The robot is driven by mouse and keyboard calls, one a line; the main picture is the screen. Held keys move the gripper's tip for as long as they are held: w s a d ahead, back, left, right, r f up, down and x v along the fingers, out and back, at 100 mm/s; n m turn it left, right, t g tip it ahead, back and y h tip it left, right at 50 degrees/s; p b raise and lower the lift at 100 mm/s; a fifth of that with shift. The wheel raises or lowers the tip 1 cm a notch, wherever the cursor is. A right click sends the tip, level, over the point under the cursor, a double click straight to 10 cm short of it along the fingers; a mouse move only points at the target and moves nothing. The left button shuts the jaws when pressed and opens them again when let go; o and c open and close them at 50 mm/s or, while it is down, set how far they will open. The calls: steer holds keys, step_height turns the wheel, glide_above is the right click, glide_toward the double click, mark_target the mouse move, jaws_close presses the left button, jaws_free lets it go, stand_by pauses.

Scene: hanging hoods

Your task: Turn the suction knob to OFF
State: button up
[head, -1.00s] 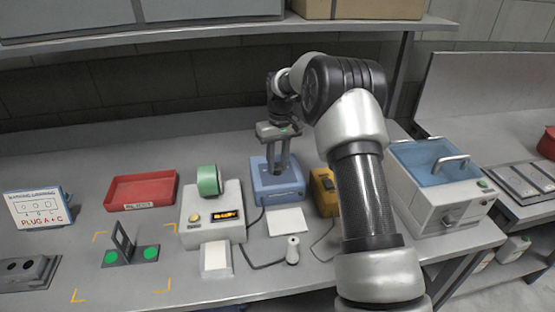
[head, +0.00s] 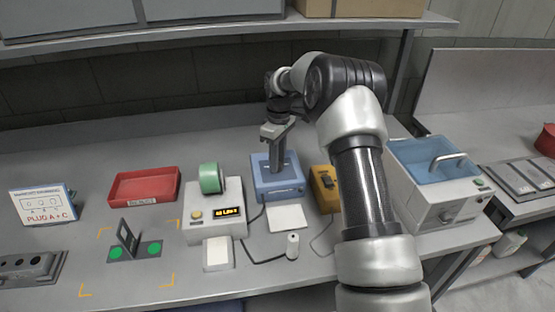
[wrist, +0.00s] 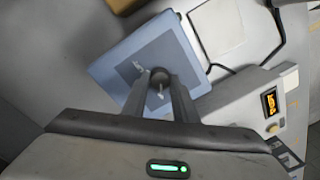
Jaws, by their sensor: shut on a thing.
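The suction knob (wrist: 159,75) is a small dark round knob with a pale pointer. It stands on a dark label panel on top of a blue box (head: 263,190), which also shows in the wrist view (wrist: 108,68). My gripper (head: 277,170) reaches down to the top of this box from above. In the wrist view my gripper (wrist: 160,85) has its two fingers on either side of the knob, shut on it. In the head view the fingers hide the knob. The label text is too small to read.
A yellow box (head: 325,190) stands close on the right of the blue box. A device with a green roll (head: 210,178) and lit display (head: 228,211) stands on the left. A white card (head: 287,218), cable and small white cylinder (head: 292,246) lie in front.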

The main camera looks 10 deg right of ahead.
stand_by(0.4)
steer(key=o, duration=1)
steer(key=shift+o, duration=0.2)
step_height(320, 180, up, 18)
steer(key=p, duration=0.1)
steer(key=shift+w+d+f, duration=0.25)
steer(key=shift+w, duration=0.1)
